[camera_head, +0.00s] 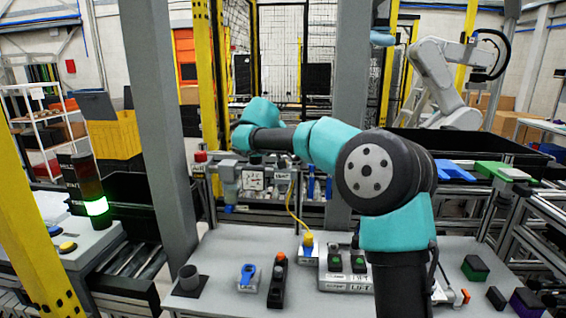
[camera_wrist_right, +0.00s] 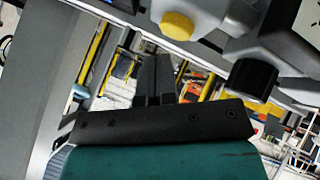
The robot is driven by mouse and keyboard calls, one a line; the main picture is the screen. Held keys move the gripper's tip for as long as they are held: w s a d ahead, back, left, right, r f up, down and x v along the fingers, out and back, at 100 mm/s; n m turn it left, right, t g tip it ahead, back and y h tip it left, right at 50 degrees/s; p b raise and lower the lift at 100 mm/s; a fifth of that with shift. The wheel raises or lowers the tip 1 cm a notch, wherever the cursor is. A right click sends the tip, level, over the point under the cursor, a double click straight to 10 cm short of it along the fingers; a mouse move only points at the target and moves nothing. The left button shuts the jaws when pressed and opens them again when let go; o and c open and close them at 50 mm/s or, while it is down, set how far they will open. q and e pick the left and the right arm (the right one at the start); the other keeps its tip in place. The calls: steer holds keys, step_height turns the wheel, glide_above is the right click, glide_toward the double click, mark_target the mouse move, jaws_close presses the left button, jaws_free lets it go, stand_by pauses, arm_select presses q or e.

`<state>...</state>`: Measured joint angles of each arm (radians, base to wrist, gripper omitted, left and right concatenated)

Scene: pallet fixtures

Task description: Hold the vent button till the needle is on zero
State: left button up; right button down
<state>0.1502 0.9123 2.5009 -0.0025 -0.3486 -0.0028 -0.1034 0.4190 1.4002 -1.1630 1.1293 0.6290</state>
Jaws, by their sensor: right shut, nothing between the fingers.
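A gauge (camera_head: 253,180) with a white dial is on the grey fixture at the back of the bench in the head view. Its needle is too small to read. A small label beside it on the right appears to read VENT (camera_head: 282,176); no button is clear there. In the right wrist view a yellow round button (camera_wrist_right: 177,26) sits on a grey body; I cannot tell whether it is the vent button. My right gripper (camera_wrist_right: 155,62) is shut and empty, its dark fingertips below and apart from that button in the picture. The head view hides these fingers behind my arm. My left gripper is not seen.
A red knob (camera_head: 200,156) stands left of the gauge. A yellow cable (camera_head: 294,205) hangs to a yellow-topped unit (camera_head: 308,241). A lit green stack light (camera_head: 96,207) stands left.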

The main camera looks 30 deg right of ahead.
steer(key=shift+f, duration=0.1)
stand_by(0.3)
steer(key=shift+f, duration=0.3)
steer(key=shift+f, duration=0.55)
stand_by(3.8)
steer(key=shift+r, duration=0.1)
stand_by(0.9)
steer(key=shift+r, duration=0.85)
steer(key=shift+r, duration=2.5)
